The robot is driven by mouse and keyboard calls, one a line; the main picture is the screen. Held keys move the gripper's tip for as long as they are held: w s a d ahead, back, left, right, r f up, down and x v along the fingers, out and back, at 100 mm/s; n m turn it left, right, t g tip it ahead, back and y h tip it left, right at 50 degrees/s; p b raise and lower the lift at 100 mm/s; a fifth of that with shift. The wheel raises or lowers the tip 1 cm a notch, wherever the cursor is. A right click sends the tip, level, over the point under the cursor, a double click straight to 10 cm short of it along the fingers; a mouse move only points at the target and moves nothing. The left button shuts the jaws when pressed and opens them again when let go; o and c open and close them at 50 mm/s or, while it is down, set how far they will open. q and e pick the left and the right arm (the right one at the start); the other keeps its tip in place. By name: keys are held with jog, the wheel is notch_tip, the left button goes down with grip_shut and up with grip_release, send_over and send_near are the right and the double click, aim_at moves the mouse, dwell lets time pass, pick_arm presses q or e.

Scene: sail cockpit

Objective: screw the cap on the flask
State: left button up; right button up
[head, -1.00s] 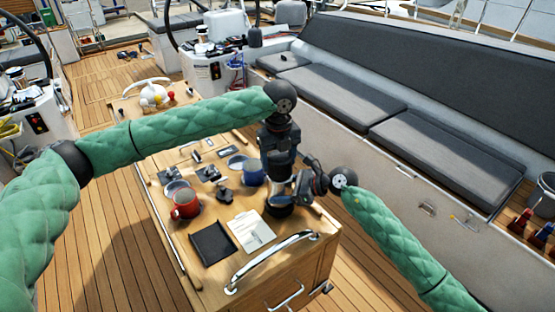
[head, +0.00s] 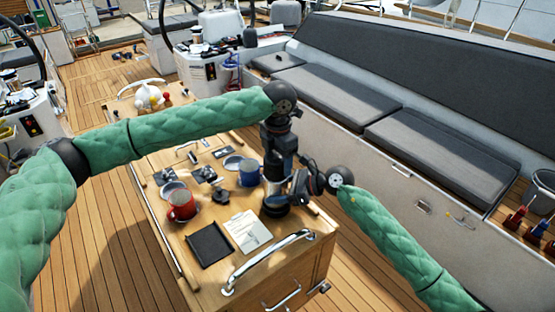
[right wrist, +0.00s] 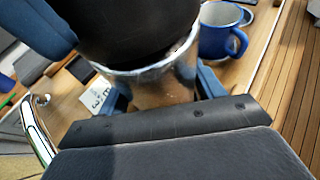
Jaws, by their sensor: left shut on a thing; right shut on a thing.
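The flask (right wrist: 155,88) has a steel body, and the right wrist view shows it between the blue fingers of my right gripper (right wrist: 163,90), which is shut on it. The flask also shows as a small silver patch in the head view (head: 274,187). A large black cap (right wrist: 125,28) sits over the flask's bright rim; whether it is threaded on cannot be told. My left gripper (head: 276,172) points down from above, shut on the cap. One of its blue fingers shows beside the cap in the right wrist view. In the head view the grippers largely hide the cap.
A red mug (head: 182,206), a blue mug (head: 250,173), a black pad (head: 209,245) and a paper note (head: 247,233) lie close left of the flask on the wooden table. A metal rail (head: 268,262) edges its near side. A cushioned bench (head: 440,155) stands right.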

pick_arm(q)
jog(key=shift+w+a+r, duration=0.1)
jog(key=o, duration=1.1)
jog(key=shift+c, duration=0.2)
jog(key=shift+r, duration=2.2)
jog(key=shift+c, duration=0.5)
